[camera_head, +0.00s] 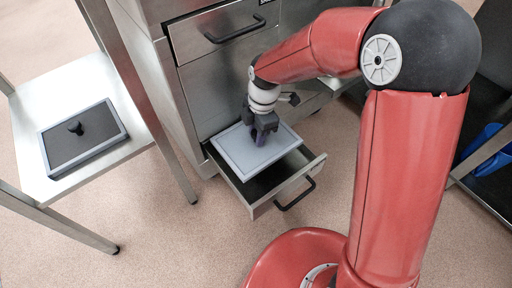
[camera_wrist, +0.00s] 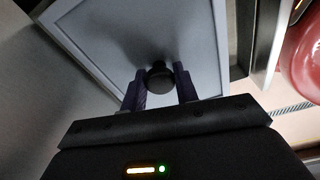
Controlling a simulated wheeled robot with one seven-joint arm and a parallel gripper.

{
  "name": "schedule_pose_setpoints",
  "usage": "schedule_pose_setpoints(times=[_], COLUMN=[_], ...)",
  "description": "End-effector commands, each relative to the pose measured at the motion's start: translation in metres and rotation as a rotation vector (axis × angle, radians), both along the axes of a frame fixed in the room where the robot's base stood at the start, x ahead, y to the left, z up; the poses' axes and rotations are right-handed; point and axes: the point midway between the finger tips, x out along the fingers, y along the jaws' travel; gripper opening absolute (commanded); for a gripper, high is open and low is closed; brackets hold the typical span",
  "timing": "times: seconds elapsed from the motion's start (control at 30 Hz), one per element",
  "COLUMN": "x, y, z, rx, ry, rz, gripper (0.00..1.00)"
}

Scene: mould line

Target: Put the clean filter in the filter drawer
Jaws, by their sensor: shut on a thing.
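A light grey framed filter (camera_head: 236,150), the clean-looking one, lies over the open lower drawer (camera_head: 263,208) of the steel cabinet in the head view. It sits at an angle to the drawer, and I cannot tell whether it rests on the drawer's edges or hangs just above it. My gripper (camera_head: 259,137) points down at the filter's middle. In the wrist view my gripper (camera_wrist: 160,88) has its fingers on either side of the filter's dark round knob (camera_wrist: 160,74), shut on it. The pale filter panel (camera_wrist: 110,35) shows beyond the knob.
A dark grey filter (camera_head: 84,146) with a black knob lies on a steel side table (camera_head: 75,78) at the left. A shut upper drawer (camera_head: 222,30) is above the open one. Blue objects (camera_head: 487,150) lie at the right. The floor in front is clear.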

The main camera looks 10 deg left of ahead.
Motion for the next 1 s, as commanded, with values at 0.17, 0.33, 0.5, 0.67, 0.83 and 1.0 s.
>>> schedule_pose_setpoints(times=[0.17,0.33,0.5,0.67,0.83,1.0], x=[0.000,-0.001,-0.001,0.002,0.003,0.002], y=[0.000,0.000,0.000,0.003,0.003,0.002], z=[-0.023,-0.034,-0.063,-0.075,-0.073,-0.077], rx=[0.000,-0.001,0.000,0.001,0.001,0.001], ry=[0.000,0.001,0.002,-0.002,-0.002,-0.001], rz=[0.001,0.000,0.000,0.001,0.000,0.000], gripper=[0.03,0.03,0.03,0.03,0.03,0.32])
